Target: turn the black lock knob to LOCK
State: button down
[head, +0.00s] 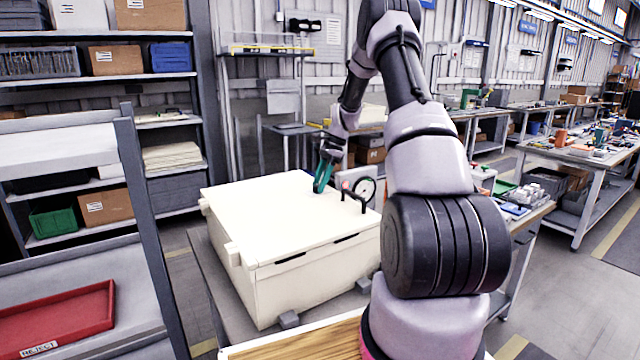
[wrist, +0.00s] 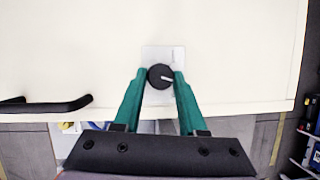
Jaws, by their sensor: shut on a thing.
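The black lock knob (wrist: 160,77) sits on a pale square plate (wrist: 163,54) on the cream lid. A white pointer mark on it points to the right in the wrist view. My gripper (wrist: 160,78) has its two green fingers on either side of the knob, shut on it. In the head view my gripper (head: 322,180) reaches down to the top of the cream box (head: 270,215) near its far edge. The knob is hidden there behind the fingers. Any lettering on the plate is too small to read.
A black handle (wrist: 50,105) lies left of the knob in the wrist view. A red REJECT tray (head: 60,318) is at the left.

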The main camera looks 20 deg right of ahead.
jog(key=n, duration=0.2)
jog(key=n+g, duration=0.1)
jog(key=n, duration=0.1)
jog(key=n+g, duration=0.1)
jog(key=n, duration=0.1)
jog(key=shift+w+n+h, duration=0.3)
jog(key=n+g, duration=0.1)
jog(key=n, duration=0.1)
jog(key=n+g+h, duration=0.1)
jog(key=n, duration=0.2)
jog(key=shift+w+a+n+h, duration=0.1)
jog(key=shift+n+h, duration=0.2)
jog(key=shift+c, duration=2.3)
grip_release()
jog(key=v, duration=1)
jog(key=shift+w+r, duration=0.15)
jog(key=shift+r, duration=0.25)
